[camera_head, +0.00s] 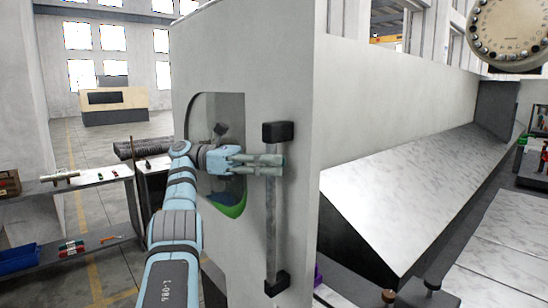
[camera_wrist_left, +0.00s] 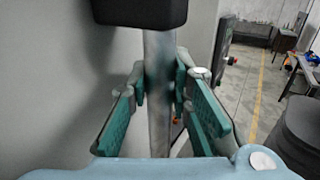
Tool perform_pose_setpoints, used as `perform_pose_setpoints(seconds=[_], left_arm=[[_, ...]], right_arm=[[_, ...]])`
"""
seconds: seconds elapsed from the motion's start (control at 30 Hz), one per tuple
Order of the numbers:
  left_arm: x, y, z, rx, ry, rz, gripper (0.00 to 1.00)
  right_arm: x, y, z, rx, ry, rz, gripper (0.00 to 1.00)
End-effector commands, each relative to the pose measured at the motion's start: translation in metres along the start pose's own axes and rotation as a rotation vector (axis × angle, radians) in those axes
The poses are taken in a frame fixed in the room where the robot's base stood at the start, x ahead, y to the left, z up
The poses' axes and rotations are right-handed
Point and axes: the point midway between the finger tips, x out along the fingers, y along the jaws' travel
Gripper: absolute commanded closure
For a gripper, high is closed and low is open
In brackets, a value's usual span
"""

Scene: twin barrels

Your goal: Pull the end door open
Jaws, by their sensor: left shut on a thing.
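The end door (camera_head: 214,120) is a grey panel with a rounded window in the head view. A vertical metal bar handle (camera_head: 271,225) with black end blocks is fixed near its right edge. My left gripper (camera_head: 272,165) is at the upper part of the bar, just below the top block. In the left wrist view the green-padded fingers (camera_wrist_left: 160,88) are on both sides of the bar (camera_wrist_left: 158,60), shut on it. The black upper block (camera_wrist_left: 139,10) is just above the fingers. My right gripper is not in view.
A sloped pale panel (camera_head: 415,190) lies to the right of the door. A shelf with small parts (camera_head: 75,182) and a blue bin (camera_head: 18,258) stands at the left. A round dial (camera_head: 510,30) hangs at the top right. Open floor shows behind at the left.

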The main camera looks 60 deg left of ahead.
Motion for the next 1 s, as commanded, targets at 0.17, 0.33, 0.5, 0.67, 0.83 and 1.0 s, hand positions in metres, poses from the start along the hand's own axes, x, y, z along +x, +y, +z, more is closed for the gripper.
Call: perform_pose_setpoints(seconds=[0.17, 0.33, 0.5, 0.67, 0.83, 1.0], left_arm=[[0.001, 0.000, -0.004, -0.004, 0.009, -0.004, 1.00], [0.001, 0.000, -0.004, -0.003, 0.008, -0.002, 0.62], [0.001, 0.000, -0.003, -0.003, 0.006, -0.001, 0.60], [0.001, 0.000, -0.003, -0.002, 0.006, -0.001, 0.60], [0.001, 0.000, -0.003, -0.001, 0.006, 0.001, 0.60], [0.004, -0.001, -0.008, 0.012, 0.013, 0.031, 0.60]], right_arm=[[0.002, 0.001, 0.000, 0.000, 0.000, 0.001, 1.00], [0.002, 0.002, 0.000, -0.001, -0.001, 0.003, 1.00], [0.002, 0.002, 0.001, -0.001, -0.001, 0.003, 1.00], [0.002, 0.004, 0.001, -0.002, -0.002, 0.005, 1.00], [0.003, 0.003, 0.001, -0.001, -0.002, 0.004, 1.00], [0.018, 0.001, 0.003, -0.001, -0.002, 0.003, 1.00]])
